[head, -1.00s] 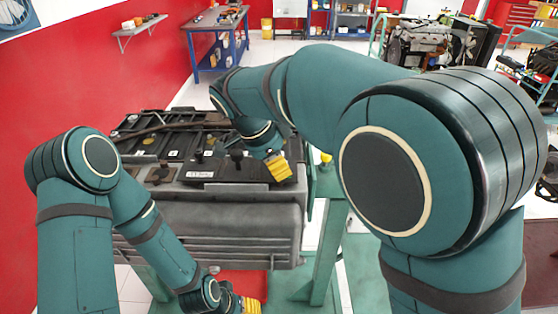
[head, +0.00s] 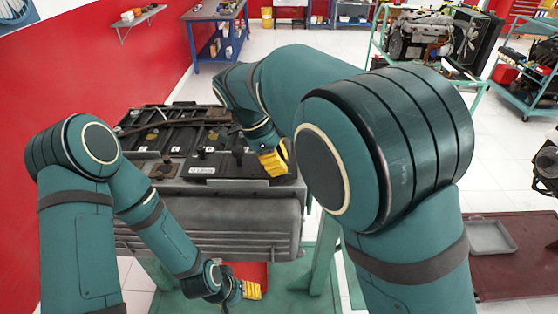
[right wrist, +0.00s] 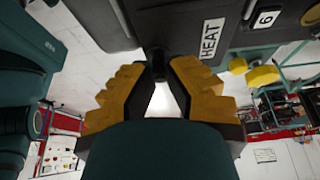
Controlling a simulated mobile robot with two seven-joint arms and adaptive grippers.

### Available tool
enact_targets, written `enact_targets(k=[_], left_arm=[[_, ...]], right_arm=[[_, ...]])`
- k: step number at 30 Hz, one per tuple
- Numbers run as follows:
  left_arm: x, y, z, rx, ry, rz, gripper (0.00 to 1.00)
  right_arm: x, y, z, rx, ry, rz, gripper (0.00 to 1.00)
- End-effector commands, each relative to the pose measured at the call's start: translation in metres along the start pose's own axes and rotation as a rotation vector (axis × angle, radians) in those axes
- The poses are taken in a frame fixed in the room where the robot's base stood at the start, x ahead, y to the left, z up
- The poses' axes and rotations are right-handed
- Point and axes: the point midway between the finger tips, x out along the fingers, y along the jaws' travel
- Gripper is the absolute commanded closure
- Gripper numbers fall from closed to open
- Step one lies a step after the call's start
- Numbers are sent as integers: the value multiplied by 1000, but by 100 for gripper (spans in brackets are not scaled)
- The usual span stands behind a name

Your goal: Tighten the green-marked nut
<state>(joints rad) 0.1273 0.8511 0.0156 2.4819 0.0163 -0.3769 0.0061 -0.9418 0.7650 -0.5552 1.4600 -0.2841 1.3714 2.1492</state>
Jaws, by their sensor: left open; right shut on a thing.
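The grey engine (head: 220,222) with its black top cover fills the middle of the head view. My right gripper (head: 273,160) is at the cover's right end. In the right wrist view its yellow-padded fingers (right wrist: 158,82) are shut on a dark stem-like piece (right wrist: 157,62) below a black housing (right wrist: 110,20) with a "HEAT" label. I cannot make out a green mark or tell whether the piece is a nut. My left gripper (head: 248,290) is open, low in front of the engine and apart from it.
A green stand (head: 322,262) carries the engine. Yellow caps (right wrist: 262,76) sit near the housing in the right wrist view. A blue workbench (head: 214,35) stands at the back and another engine (head: 428,38) at the back right. A grey tray (head: 490,237) lies on a dark red surface at right.

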Motion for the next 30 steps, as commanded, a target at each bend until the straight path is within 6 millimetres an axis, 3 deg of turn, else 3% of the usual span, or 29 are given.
enact_targets(k=[4,6,8,20,30], left_arm=[[1,0,0,0,0,0,43],[1,0,0,0,0,0,43],[0,0,0,0,0,0,43],[0,0,0,1,0,0,43],[0,0,0,0,0,0,43]], right_arm=[[3,3,5,-7,-2,7,100],[3,3,5,-7,-2,7,68],[3,2,4,-7,-2,6,51],[-6,0,2,-3,-3,-1,51],[-68,0,3,-4,-3,-2,51]])
